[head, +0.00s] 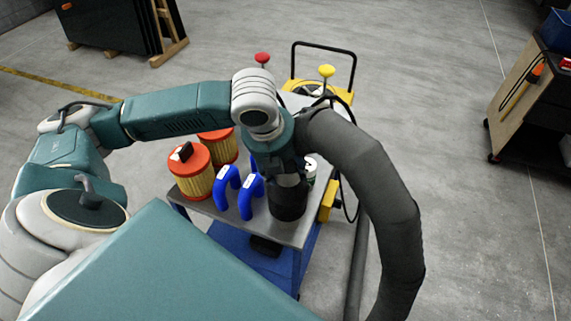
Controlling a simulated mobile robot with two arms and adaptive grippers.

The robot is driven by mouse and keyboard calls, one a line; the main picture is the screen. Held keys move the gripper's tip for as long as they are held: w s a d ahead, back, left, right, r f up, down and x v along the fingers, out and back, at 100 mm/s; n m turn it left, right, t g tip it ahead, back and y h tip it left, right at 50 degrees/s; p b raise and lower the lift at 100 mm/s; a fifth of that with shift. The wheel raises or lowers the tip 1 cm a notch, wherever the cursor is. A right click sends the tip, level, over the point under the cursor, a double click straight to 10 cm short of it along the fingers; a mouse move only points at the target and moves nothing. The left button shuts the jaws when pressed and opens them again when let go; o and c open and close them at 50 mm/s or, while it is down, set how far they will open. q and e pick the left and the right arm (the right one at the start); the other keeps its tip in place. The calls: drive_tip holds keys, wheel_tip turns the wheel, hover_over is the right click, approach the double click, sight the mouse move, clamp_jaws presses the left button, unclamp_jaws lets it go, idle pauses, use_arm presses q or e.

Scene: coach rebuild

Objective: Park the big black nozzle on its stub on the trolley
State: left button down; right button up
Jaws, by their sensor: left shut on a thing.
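The big black nozzle (288,204) is a wide dark cylinder, roughly upright, over the front right part of the trolley's grey top (300,234). My left gripper (288,172) reaches in from the left above it and is shut on the nozzle; its fingers are partly hidden by its own wrist. A thick dark grey hose (385,190) arches from beside my left wrist to the right and down to the floor. I cannot see the stub, nor tell whether the nozzle touches the trolley top. My right gripper is not in view.
Red-capped yellow filters (190,172) and blue bent pipes (228,186) stand left of the nozzle. Behind the trolley is a yellow frame with a black handle (325,48), and red (262,58) and yellow knobs (327,71).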

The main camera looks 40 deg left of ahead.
use_arm(q)
drive_tip(key=shift+r, duration=0.1)
idle(0.6)
drive_tip(key=shift+w+f+b, duration=0.1)
drive_tip(key=shift+f+b, duration=0.4)
drive_tip(key=shift+f, duration=1)
drive_tip(key=shift+f+b, duration=0.65)
drive_tip(key=shift+f, duration=0.85)
drive_tip(key=shift+f+b, duration=0.35)
drive_tip(key=shift+f, duration=0.7)
drive_tip(key=shift+s+f, duration=0.1)
drive_tip(key=shift+s, duration=0.1)
drive_tip(key=c, duration=0.6)
unclamp_jaws()
drive_tip(key=shift+w+f, duration=0.1)
